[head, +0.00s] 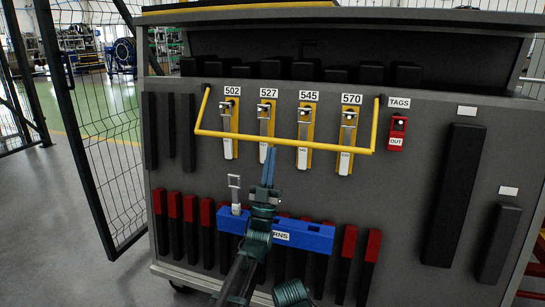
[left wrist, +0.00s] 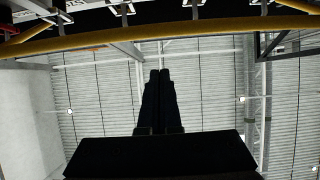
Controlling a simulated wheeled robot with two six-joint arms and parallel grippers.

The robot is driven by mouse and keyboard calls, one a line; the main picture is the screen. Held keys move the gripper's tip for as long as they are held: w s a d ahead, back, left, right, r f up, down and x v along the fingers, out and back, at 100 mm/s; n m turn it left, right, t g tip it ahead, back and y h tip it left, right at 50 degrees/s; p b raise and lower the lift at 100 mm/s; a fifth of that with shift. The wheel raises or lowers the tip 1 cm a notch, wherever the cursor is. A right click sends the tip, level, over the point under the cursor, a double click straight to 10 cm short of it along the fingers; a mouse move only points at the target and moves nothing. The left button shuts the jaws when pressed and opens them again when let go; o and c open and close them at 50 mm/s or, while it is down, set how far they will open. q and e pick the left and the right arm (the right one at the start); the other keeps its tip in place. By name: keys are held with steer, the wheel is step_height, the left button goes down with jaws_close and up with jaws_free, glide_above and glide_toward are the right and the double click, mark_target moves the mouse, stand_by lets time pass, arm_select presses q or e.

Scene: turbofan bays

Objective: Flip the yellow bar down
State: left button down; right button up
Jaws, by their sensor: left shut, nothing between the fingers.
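The yellow bar (head: 282,143) is a U-shaped rail on the dark grey cabinet front. Its two arms hang from black pivots near the top corners, and its long side crosses in front of the tags under labels 502, 527, 545 and 570. In the left wrist view the yellow bar (left wrist: 160,35) runs across the top, beyond the fingertips. My left gripper (head: 269,150) is shut and empty, with its fingertips just below the bar's long side; contact cannot be told. It also shows in the left wrist view (left wrist: 159,74). My right gripper is not in view.
A blue bin (head: 313,236) with a metal tag (head: 235,190) at its left end sits low on the cabinet, behind my left arm. A red tag holder (head: 397,131) hangs at the right. Red-topped black bars (head: 349,243) line the lower front. A mesh fence (head: 98,120) stands left.

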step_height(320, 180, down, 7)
steer(key=b, duration=0.5)
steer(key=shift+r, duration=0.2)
